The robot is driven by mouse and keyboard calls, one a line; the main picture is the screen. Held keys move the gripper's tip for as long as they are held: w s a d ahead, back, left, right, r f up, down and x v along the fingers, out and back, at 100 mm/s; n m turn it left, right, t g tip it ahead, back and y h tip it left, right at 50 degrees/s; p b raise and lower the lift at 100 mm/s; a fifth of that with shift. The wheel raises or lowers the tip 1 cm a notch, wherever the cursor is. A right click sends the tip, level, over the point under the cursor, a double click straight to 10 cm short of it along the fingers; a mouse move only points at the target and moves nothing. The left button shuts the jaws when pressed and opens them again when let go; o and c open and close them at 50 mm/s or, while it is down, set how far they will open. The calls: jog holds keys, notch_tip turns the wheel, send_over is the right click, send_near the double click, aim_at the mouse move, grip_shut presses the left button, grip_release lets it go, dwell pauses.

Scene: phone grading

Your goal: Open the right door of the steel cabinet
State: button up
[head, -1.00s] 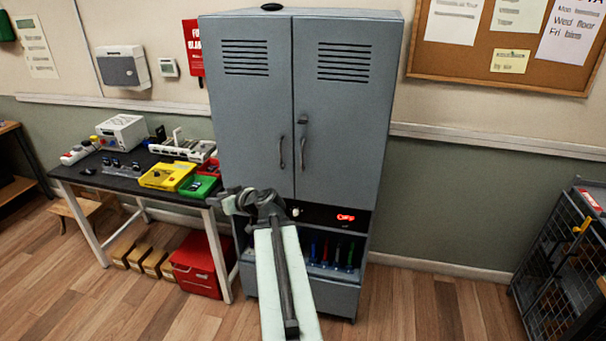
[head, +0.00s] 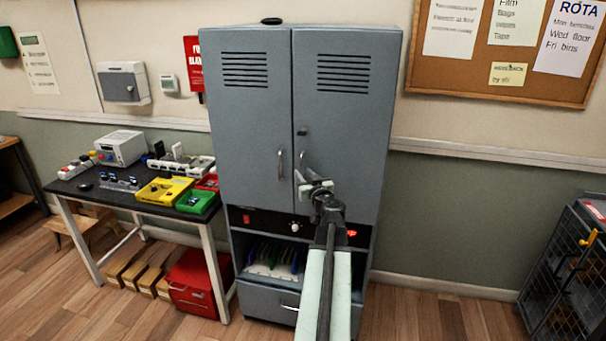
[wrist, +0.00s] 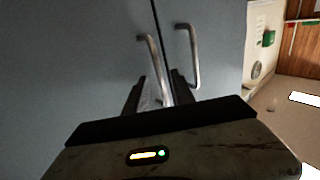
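The grey steel cabinet (head: 250,120) stands in the middle of the head view, both doors closed. The right door (head: 355,130) has a curved metal handle (head: 305,162) near the centre seam, its lower end close to my gripper. The left door's handle (head: 281,165) is clear of the gripper. My gripper (head: 310,188) is in front of the right door's lower inner corner. In the wrist view, my gripper (wrist: 157,92) is open, with the left handle (wrist: 155,65) showing between its fingers. The right handle (wrist: 194,58) shows just right of the right finger. I cannot tell any contact.
A workbench (head: 72,187) with yellow and green trays stands left of the cabinet, with a red box (head: 195,283) under it. A dark wire cage (head: 570,270) stands at the far right. The floor right of the cabinet is clear.

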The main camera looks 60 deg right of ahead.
jog(key=shift+x, duration=0.8)
grip_shut()
jog(key=shift+w, duration=0.1)
dwell(0.7)
